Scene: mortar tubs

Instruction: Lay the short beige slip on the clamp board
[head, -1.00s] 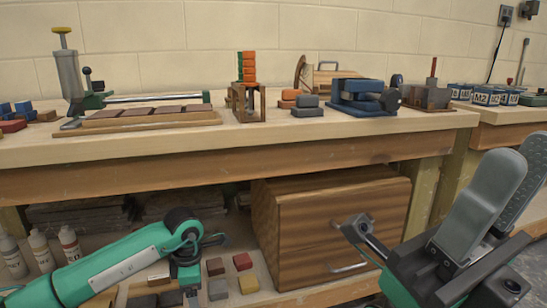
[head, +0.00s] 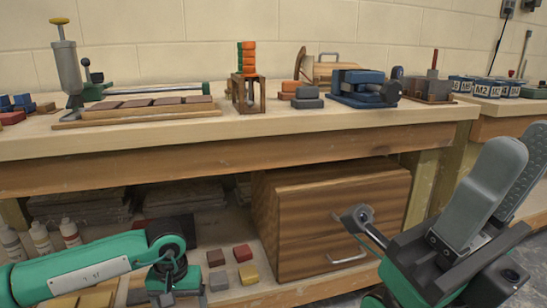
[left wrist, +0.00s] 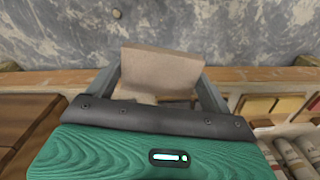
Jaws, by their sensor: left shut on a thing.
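In the left wrist view my left gripper (left wrist: 160,92) is shut on a short beige slip (left wrist: 161,66), which sits between its two fingers over the grey floor. In the head view my left gripper (head: 175,292) is low at the left, in front of the lower shelf; its fingertips and the slip cannot be made out there. A wooden board (head: 140,117) with several brown slips lies on the bench top at left, with a green bar clamp (head: 150,95) behind it; this looks like the clamp board. My right gripper (head: 505,190) is raised at the right, fingers apart and empty.
The bench's front edge (head: 230,150) lies above my left gripper. The lower shelf holds coloured blocks (head: 243,253), bottles (head: 40,238) and a wooden drawer box (head: 330,225). A caulking-type tool (head: 68,75), an orange stack (head: 247,60) and a blue vise (head: 360,87) stand on the bench.

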